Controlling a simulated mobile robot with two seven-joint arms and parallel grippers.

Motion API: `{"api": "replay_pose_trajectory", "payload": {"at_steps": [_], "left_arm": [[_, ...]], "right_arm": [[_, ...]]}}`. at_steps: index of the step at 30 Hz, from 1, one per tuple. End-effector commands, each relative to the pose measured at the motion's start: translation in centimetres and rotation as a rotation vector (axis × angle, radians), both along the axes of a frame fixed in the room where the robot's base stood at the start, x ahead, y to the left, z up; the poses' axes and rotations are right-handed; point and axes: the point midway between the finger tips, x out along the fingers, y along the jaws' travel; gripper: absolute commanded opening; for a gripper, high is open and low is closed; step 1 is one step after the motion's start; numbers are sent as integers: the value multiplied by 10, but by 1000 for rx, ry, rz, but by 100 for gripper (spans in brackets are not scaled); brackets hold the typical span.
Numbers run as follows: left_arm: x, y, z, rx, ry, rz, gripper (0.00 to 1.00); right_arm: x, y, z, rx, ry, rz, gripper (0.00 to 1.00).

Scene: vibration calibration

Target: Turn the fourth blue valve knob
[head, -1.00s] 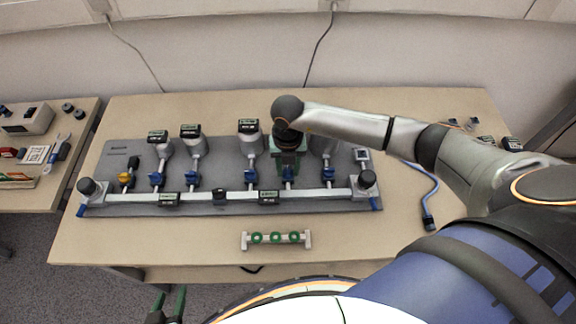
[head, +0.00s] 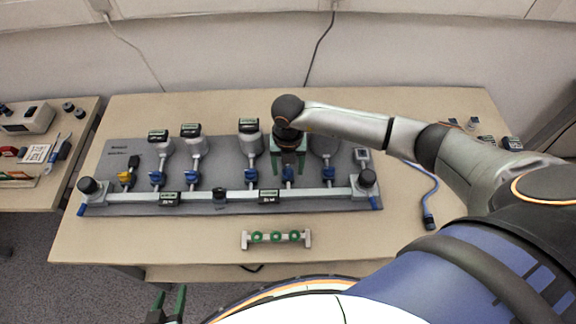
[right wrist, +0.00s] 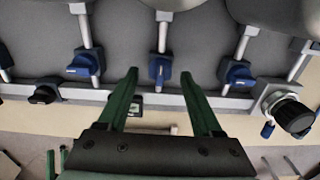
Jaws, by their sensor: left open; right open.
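A manifold panel (head: 230,205) lies on the table with a row of blue valve knobs. The fourth blue knob from the left (head: 288,174) is right under my right gripper (head: 288,170). In the right wrist view this knob (right wrist: 160,69) shows between the green fingertips of the open right gripper (right wrist: 158,74), with a gap on each side. The third blue knob (right wrist: 82,65) is left of the fingers and the fifth (right wrist: 237,72) right of them. My left gripper (head: 169,292) is open and empty at the bottom edge, away from the panel.
A yellow knob (head: 125,177) is at the panel's left. Round black end knobs (head: 88,186) stand at the front bar's ends. A blue cable (head: 432,195) lies to the right. The table's front left is clear.

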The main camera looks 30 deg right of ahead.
Motion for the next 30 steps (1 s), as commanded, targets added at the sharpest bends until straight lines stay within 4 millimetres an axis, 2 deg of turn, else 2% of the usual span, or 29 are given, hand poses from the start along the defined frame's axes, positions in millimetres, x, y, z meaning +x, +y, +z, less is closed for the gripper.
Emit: {"api": "replay_pose_trajectory", "payload": {"at_steps": [5, 8, 21, 24, 30], "left_arm": [[0, 0, 0, 0, 0, 0, 50], [0, 0, 0, 0, 0, 0, 50], [0, 0, -6, 0, 0, 0, 50], [0, 0, -6, 0, 0, 0, 50], [0, 0, -7, 0, 0, 0, 50]], "right_arm": [[0, 0, 2, 0, 0, 1, 67], [1, 0, 12, 0, -2, 1, 67], [1, 0, 100, 0, -4, 1, 67], [1, 0, 114, 1, -3, 1, 67], [0, 0, 125, -1, 0, 0, 67]]}}
